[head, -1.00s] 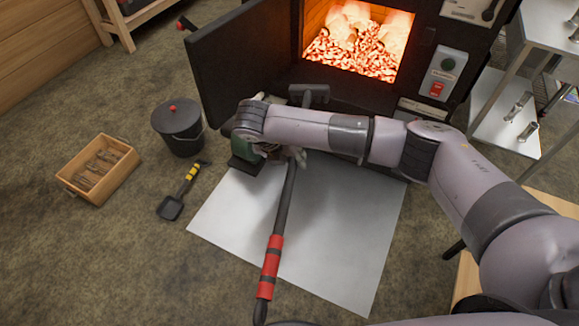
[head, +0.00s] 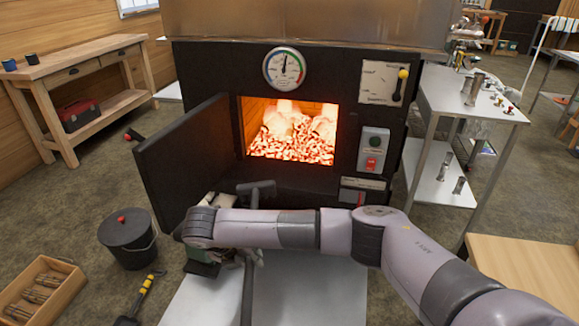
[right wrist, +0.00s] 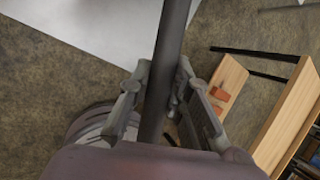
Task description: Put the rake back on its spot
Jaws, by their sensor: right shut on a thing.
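The rake has a dark handle (head: 247,292) and a dark crossbar head (head: 257,188), which is in front of the firebox. In the head view my right gripper (head: 246,256) is at the end of the arm that reaches across from the right. It is shut on the rake's handle. The right wrist view shows the handle (right wrist: 170,50) passing between the fingers (right wrist: 163,75). The handle's lower end with its red bands is out of the head view now. My left gripper is not in view. I cannot identify the rake's spot.
The evaporator's firebox (head: 292,132) glows, with its door (head: 187,160) swung open to the left. A lidded black bucket (head: 127,240), wooden crate (head: 42,290) and small shovel (head: 140,300) stand or lie left. A steel shelf (head: 470,100) is right; a workbench (head: 80,65) is back left.

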